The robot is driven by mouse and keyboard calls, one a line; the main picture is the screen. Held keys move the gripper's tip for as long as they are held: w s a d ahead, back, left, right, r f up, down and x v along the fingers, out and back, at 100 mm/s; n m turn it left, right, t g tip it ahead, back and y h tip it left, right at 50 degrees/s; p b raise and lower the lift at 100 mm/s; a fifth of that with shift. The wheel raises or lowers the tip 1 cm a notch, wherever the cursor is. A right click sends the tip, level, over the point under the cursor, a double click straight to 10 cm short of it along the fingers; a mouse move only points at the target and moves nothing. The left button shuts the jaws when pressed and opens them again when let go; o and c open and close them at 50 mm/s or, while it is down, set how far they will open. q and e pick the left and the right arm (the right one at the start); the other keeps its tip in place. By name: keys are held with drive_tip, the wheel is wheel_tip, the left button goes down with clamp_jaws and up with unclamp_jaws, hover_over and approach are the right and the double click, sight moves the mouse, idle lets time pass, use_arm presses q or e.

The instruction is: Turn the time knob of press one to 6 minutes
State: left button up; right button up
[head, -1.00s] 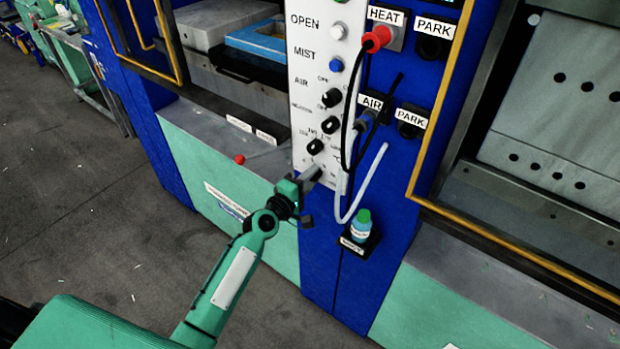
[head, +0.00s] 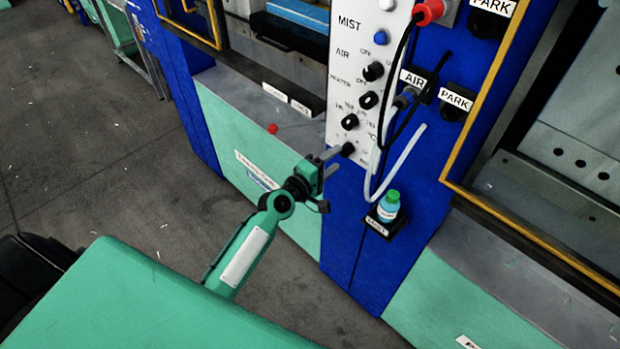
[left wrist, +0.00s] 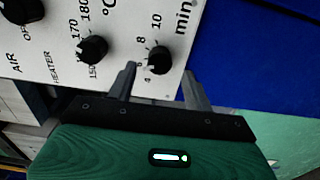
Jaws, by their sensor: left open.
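The time knob (head: 348,149) is the lowest black knob on the white control panel (head: 340,98) in the head view. In the left wrist view the time knob (left wrist: 158,60) sits beside the printed "min" scale with 4, 8 and 10 legible. Its pointer setting is too small to read surely. My left gripper (head: 332,163) is open and empty, its fingers pointing at the panel just short of the knob. In the left wrist view the left gripper (left wrist: 160,82) has one finger on each side of the knob, apart from it. My right gripper is not in view.
Just above are the temperature knob (head: 350,121) and heater knob (head: 368,100). A white hose (head: 397,160) and black cable hang right of the panel. A mist bottle (head: 389,204) stands on a small shelf below right.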

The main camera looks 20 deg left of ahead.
use_arm(q)
drive_tip(key=b+v, duration=0.2)
drive_tip(key=v, duration=0.8)
